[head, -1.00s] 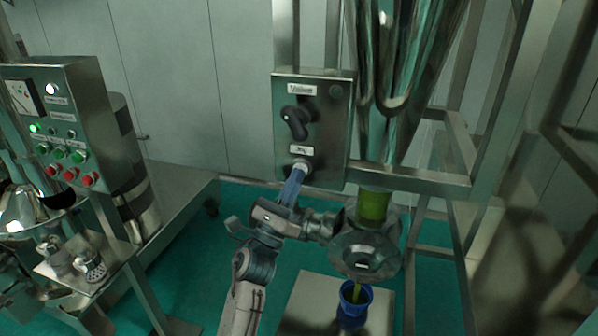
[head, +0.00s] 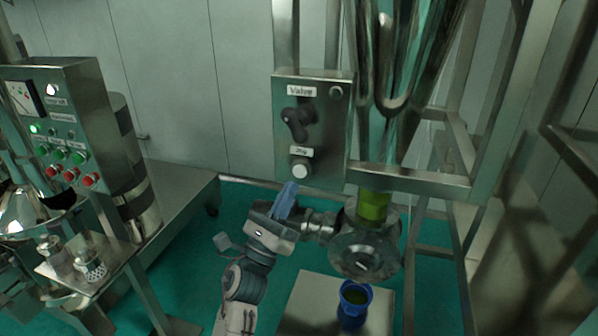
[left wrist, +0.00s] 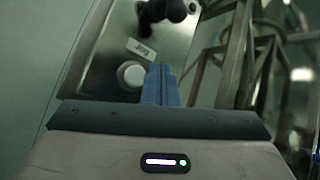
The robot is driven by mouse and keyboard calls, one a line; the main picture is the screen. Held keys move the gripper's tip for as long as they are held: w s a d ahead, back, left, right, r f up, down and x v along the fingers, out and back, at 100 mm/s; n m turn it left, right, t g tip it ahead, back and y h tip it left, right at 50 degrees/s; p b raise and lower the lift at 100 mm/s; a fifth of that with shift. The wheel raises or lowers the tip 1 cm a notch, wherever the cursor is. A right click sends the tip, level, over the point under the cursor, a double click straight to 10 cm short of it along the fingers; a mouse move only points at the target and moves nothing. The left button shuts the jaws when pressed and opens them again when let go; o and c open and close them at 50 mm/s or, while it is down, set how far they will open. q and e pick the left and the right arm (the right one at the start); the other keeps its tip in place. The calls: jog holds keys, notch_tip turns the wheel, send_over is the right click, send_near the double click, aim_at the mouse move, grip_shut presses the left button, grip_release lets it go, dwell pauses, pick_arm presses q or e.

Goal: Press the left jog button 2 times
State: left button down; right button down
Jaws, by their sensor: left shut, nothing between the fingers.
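The jog button (head: 300,170) is a round white button under a "Jog" label, low on the steel control box (head: 338,130). It also shows in the left wrist view (left wrist: 131,74). My left gripper (head: 291,186) has its blue fingers shut with nothing between them. It is below and in front of the button, with a visible gap in the head view. In the left wrist view the fingertips (left wrist: 161,68) appear just right of the button. My right gripper is not in view.
A black valve knob (head: 297,121) sits above the button. Below the green-filled outlet (head: 374,206) and steel valve body (head: 362,250), a blue cup (head: 353,312) stands on a pale platform (head: 300,305). A panel with several buttons (head: 85,75) stands at left.

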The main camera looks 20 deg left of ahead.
pick_arm(q)
jog(key=shift+s, duration=1.25)
jog(key=w+a+f+n+g+y, duration=0.25)
jog(key=f+n, duration=0.45)
jog(key=f, duration=0.7)
jog(key=w+a+f+n+g+y, duration=0.1)
jog(key=w+f+n+g+y, duration=0.4)
jog(key=f, duration=0.9)
jog(key=s+a+f+n+g+y, duration=0.15)
jog(key=s+f+n, duration=0.35)
jog(key=f, duration=0.7)
jog(key=s+a+f+n+g+h+b, duration=0.1)
jog(key=s+a+f+n+g, duration=0.15)
jog(key=s+f, duration=0.6)
jog(key=s+a+f+n+g+y, duration=0.1)
jog(key=s+f+n+g, duration=0.3)
jog(key=f, duration=1)
jog(key=s+a+f+n+g, duration=0.2)
jog(key=s+f+n, duration=0.2)
jog(key=s, duration=0.8)
jog(key=s+a+f+n+g, duration=0.2)
jog(key=s+f+n+g, duration=0.1)
jog(key=s+f, duration=0.6)
jog(key=s+a+f+n+g, duration=0.1)
jog(key=s+f+n+g, duration=0.2)
jog(key=s, duration=1.3)
notch_tip(320, 180, down, 4)
jog(key=shift+a+f+n+y+b, duration=0.25)
jog(key=shift+a+n+y+b, duration=0.15)
jog(key=shift+n, duration=0.75)
